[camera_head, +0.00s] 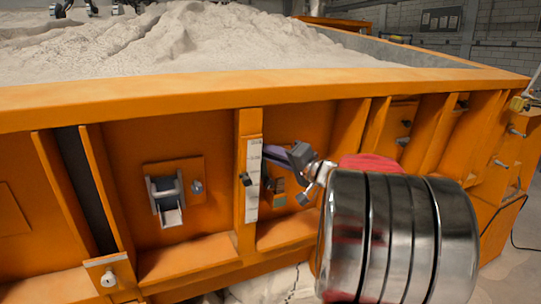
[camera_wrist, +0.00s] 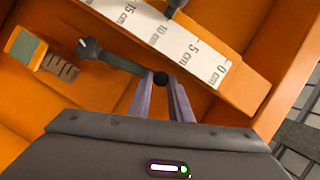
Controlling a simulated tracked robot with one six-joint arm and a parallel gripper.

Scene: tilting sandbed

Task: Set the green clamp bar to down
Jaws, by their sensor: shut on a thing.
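The green clamp bar (camera_wrist: 123,63) shows in the wrist view as a thin dark green lever. It runs from a grey pivot (camera_wrist: 88,45) to a black ball end (camera_wrist: 160,79), roughly along the length of the scale beside it. My gripper (camera_wrist: 163,82) has its two purple fingers closed on the ball end. In the head view my gripper (camera_head: 268,152) reaches in from the right, just right of the upright white scale (camera_head: 253,170). There the bar is mostly hidden behind the fingers, so I cannot make out its angle.
The scale, marked 0 to 15 cm in the wrist view (camera_wrist: 188,45), carries a dark pointer knob (camera_head: 245,179). A small box with a greenish face (camera_wrist: 25,46) lies near the pivot. Orange ribs flank the recess, and the sandbed rim (camera_head: 200,90) runs above.

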